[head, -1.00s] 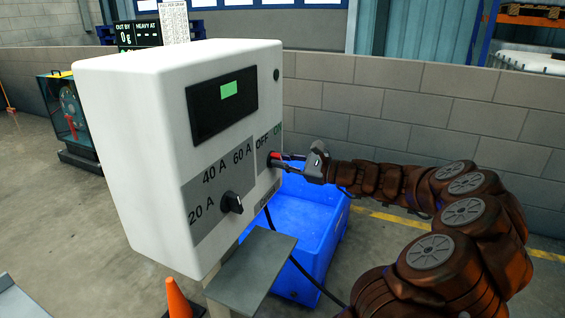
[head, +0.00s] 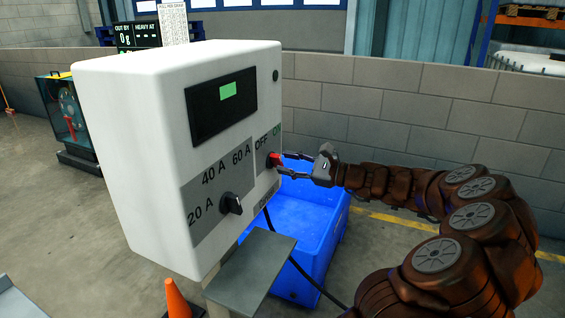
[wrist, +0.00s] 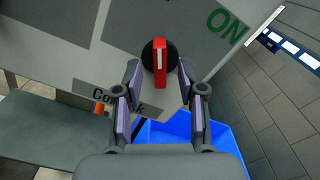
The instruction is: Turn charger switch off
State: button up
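The white charger box (head: 130,150) stands in the middle left of the head view, with a dark display showing a lit green patch. Its red switch handle (head: 274,160) sits on a round black base below the OFF and ON labels. The handle also shows in the wrist view (wrist: 160,62), upright in the picture, with ON at upper right. I cannot tell which label it points at. My gripper (head: 284,165) is open just right of the switch.
A black dial (head: 231,203) marked 20 A, 40 A and 60 A is on the same face. A blue crate (head: 310,235) stands on the floor below my gripper, with a black cable by it. A grey block wall (head: 400,110) runs behind. An orange cone (head: 177,300) is at the front.

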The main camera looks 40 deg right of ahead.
jog(key=v, duration=0.9)
jog(key=shift+s, duration=0.3)
jog(key=shift+d, duration=0.15)
